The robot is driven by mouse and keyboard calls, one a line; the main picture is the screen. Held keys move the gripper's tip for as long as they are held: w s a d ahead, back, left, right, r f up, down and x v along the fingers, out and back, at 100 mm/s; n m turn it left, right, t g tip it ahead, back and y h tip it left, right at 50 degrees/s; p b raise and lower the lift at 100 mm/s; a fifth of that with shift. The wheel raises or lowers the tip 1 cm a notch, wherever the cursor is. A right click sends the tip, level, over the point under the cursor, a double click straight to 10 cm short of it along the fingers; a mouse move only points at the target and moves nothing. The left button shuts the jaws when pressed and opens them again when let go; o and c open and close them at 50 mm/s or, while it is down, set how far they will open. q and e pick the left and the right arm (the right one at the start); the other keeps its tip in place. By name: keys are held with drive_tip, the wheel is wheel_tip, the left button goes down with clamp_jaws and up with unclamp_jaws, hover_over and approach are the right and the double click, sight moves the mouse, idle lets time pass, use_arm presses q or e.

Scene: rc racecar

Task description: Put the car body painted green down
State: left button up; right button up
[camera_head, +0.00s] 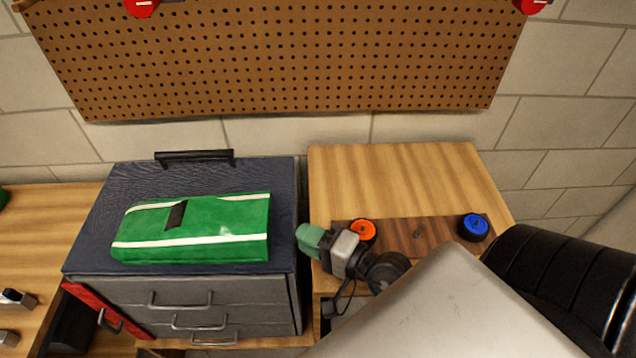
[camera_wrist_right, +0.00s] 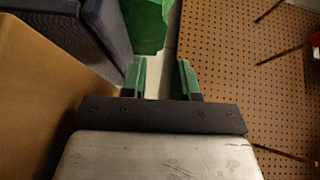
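The green car body (camera_head: 215,232) with white stripes lies on the dark top of the grey toolbox (camera_head: 120,185). Its green side also shows at the top of the right wrist view (camera_wrist_right: 148,22). My right gripper (camera_head: 309,238) is just right of the toolbox, apart from the car body. In the wrist view its two green-tipped fingers (camera_wrist_right: 163,78) stand apart with nothing between them. My left gripper is not in view.
A wooden surface (camera_head: 395,175) right of the toolbox bears a dark board with an orange wheel (camera_head: 363,231) and a blue wheel (camera_head: 473,226). A pegboard (camera_head: 280,60) hangs on the wall behind.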

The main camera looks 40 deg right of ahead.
drive_tip(key=shift+v, duration=1.05)
